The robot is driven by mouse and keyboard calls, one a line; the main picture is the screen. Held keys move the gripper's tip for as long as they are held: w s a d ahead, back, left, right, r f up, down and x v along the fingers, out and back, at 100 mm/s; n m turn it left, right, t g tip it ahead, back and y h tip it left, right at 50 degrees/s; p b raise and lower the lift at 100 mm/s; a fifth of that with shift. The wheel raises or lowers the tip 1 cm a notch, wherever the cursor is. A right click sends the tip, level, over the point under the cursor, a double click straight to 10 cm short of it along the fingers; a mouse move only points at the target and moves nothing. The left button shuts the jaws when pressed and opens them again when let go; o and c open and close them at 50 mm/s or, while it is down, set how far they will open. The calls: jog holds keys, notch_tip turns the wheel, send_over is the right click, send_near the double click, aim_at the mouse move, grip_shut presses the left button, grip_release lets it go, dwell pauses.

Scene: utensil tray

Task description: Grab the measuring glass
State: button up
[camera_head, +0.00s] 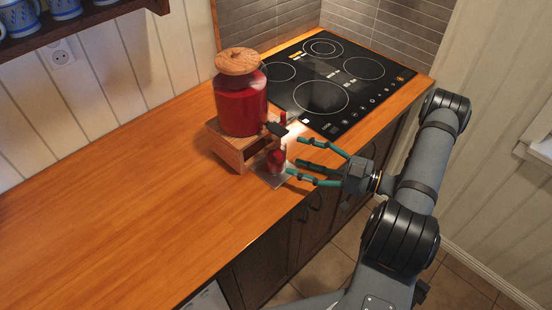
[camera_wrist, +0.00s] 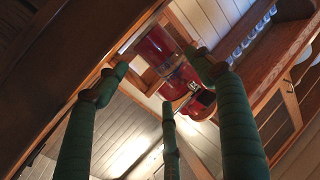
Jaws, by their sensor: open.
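The measuring glass (camera_head: 276,158) is a small clear glass with red content, standing upright on a thin plate (camera_head: 270,177) under the black tap (camera_head: 277,128) of a red jar. My gripper (camera_head: 306,164) has teal fingers and is open, just right of the glass with its fingers pointing towards it. In the wrist view the glass (camera_wrist: 157,50) shows beyond and between the spread fingertips (camera_wrist: 160,80). I see no finger closed on it.
The red jar (camera_head: 241,107) with a wooden lid stands on a wooden stand (camera_head: 233,151) behind the glass. A black cooktop (camera_head: 330,83) lies behind and to the right. The wooden counter (camera_head: 120,190) is clear on the left. Its front edge runs below my gripper.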

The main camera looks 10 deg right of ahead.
aim_at(285, 154)
jog(key=p+x, duration=0.1)
jog(key=x, duration=0.4)
jog(key=shift+a, duration=0.1)
jog(key=shift+c, duration=0.5)
jog(key=c, duration=1)
jog(key=shift+r, duration=0.1)
